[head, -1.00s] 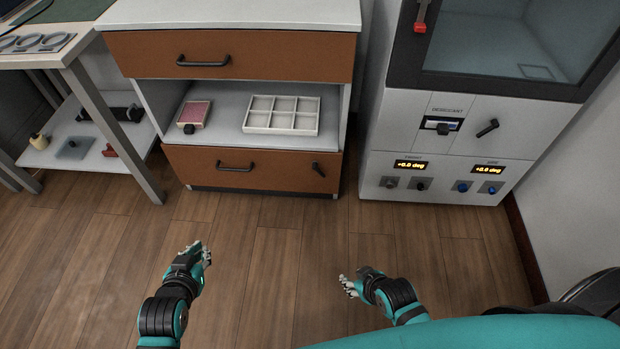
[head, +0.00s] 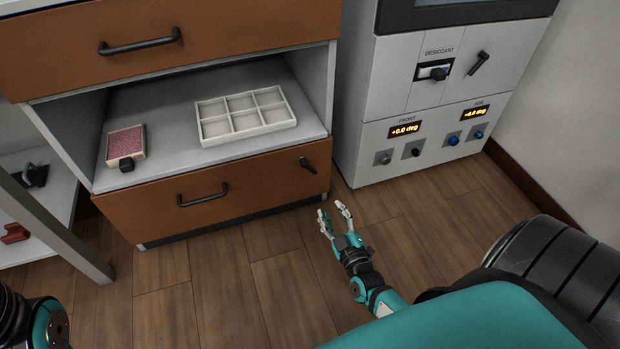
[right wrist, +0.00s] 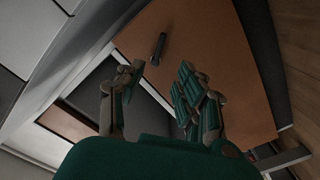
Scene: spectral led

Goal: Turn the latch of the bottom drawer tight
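The bottom drawer (head: 262,183) is a brown front with a black bar handle (head: 203,195) and looks closed. Its small black latch (head: 307,165) sits near the upper right corner, tilted. In the right wrist view the latch (right wrist: 158,48) lies ahead of the fingers on the drawer front (right wrist: 215,60). My right gripper (head: 334,211) is open and empty, in front of and below the latch, apart from it. It also shows open in the right wrist view (right wrist: 158,85). Of my left arm only a part shows at the lower left; its gripper is out of view.
An open shelf (head: 180,105) above the drawer holds a white six-compartment tray (head: 231,133) and a small box with pink content (head: 126,143). A white cabinet (head: 375,110) with knobs and displays stands close on the right. The wooden floor in front is clear.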

